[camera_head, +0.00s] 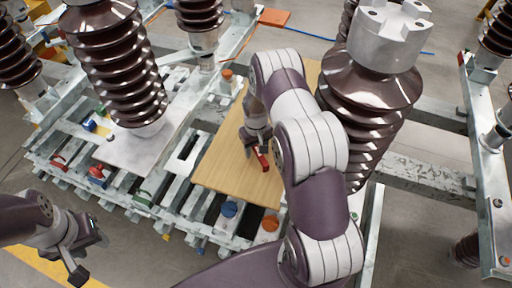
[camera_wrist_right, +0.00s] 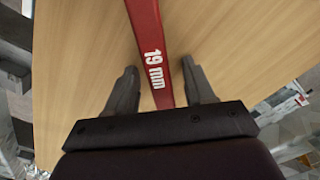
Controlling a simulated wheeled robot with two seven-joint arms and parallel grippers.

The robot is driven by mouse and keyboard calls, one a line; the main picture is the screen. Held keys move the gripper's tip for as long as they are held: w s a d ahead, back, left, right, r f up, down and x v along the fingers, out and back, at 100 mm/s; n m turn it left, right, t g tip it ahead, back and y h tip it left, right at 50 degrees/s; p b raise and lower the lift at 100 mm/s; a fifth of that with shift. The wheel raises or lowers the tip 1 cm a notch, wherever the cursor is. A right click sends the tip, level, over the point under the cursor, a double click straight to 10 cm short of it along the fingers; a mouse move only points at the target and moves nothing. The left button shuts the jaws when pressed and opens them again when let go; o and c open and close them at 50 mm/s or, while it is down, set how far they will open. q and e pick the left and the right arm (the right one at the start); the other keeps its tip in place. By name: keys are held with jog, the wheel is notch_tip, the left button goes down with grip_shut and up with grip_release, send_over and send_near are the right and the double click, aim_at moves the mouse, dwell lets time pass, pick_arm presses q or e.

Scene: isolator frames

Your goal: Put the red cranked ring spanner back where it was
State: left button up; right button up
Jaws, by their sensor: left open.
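The red spanner (camera_head: 263,159) lies on the wooden board (camera_head: 225,165) in the head view, partly hidden by my right gripper (camera_head: 256,147). In the right wrist view its red shank (camera_wrist_right: 150,50), marked "19 mm", runs between the two fingers of my right gripper (camera_wrist_right: 159,68). A gap shows on each side of the shank, so the fingers are open around it and not closed on it. The spanner's ring ends are out of that view. My left gripper (camera_head: 92,257) is open and empty at the lower left, away from the board.
A slatted metal pallet (camera_head: 185,158) with several coloured items stands left of the board. A grey plate (camera_head: 130,153) lies on it. Brown ribbed insulators (camera_head: 115,65) rise at the left, and a large one (camera_head: 365,95) stands close to my right arm. Metal beams (camera_head: 420,178) run at the right.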

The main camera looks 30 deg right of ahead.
aim_at(256, 147)
jog(key=shift+r, duration=0.1)
jog(key=shift+r, duration=0.35)
notch_tip(256, 147, up, 11)
jog(key=s+a+r, duration=0.4)
jog(key=s+a, duration=0.2)
jog(key=s, duration=0.3)
jog(key=s+a+r+n+t, duration=0.1)
jog(key=s+a+r, duration=0.4)
jog(key=s, duration=0.3)
jog(key=shift+s+a+r+b, duration=0.25)
jog(key=shift+s+a+b, duration=0.1)
jog(key=shift+a, duration=0.1)
